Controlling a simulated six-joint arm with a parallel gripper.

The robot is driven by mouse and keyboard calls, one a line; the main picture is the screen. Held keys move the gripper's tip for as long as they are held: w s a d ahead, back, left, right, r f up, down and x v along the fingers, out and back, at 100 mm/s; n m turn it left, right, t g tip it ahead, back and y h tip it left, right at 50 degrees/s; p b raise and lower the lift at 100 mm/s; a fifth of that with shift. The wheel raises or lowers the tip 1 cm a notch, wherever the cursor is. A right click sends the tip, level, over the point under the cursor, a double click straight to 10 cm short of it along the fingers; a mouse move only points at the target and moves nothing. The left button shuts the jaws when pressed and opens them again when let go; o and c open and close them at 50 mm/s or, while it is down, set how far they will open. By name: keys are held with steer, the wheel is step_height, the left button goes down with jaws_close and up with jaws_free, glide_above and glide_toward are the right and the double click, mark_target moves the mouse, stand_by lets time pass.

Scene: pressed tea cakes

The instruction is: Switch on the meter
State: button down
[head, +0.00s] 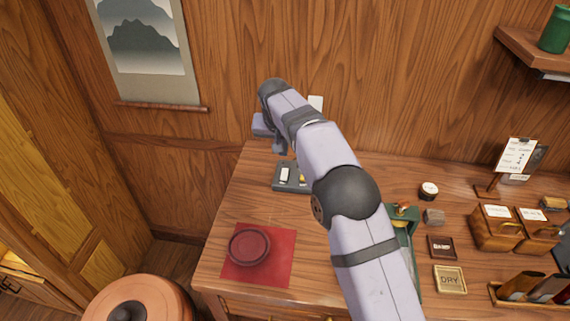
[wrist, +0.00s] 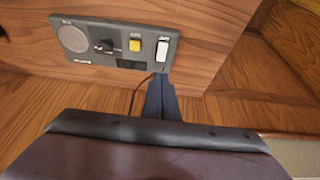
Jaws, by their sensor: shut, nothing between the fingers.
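The meter (head: 280,186) is a flat dark grey box near the back left of the table, partly hidden by my arm. In the wrist view the meter (wrist: 75,61) shows a round grey disc, a black knob (wrist: 107,45), a small dark display, a yellow button (wrist: 135,44) and a white switch (wrist: 162,50). I cannot tell the switch's position. My gripper (wrist: 160,80) is shut and empty, its fingertips by the meter's edge below the white switch; touching or apart is unclear. In the head view my gripper (head: 280,149) is just behind the meter.
A red cloth (head: 283,268) with a dark red round dish (head: 249,247) lies in front. Right of my arm are a green device (head: 408,235), a DRY tray (head: 450,280) and wooden boxes (head: 495,235). The wooden wall stands close behind; a cable runs from the meter.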

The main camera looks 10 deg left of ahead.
mark_target(286, 169)
steer(key=p+x, duration=0.4)
steer(key=x, duration=0.7)
steer(key=shift+s+f+p, duration=0.15)
steer(key=shift+f+p, duration=0.05)
steer(key=shift+p, duration=0.15)
steer(key=shift+f, duration=0.15)
steer(key=shift+w+f+b, duration=0.25)
steer(key=shift+b, duration=0.45)
steer(key=shift+s+r, duration=0.1)
steer(key=shift+r, duration=0.05)
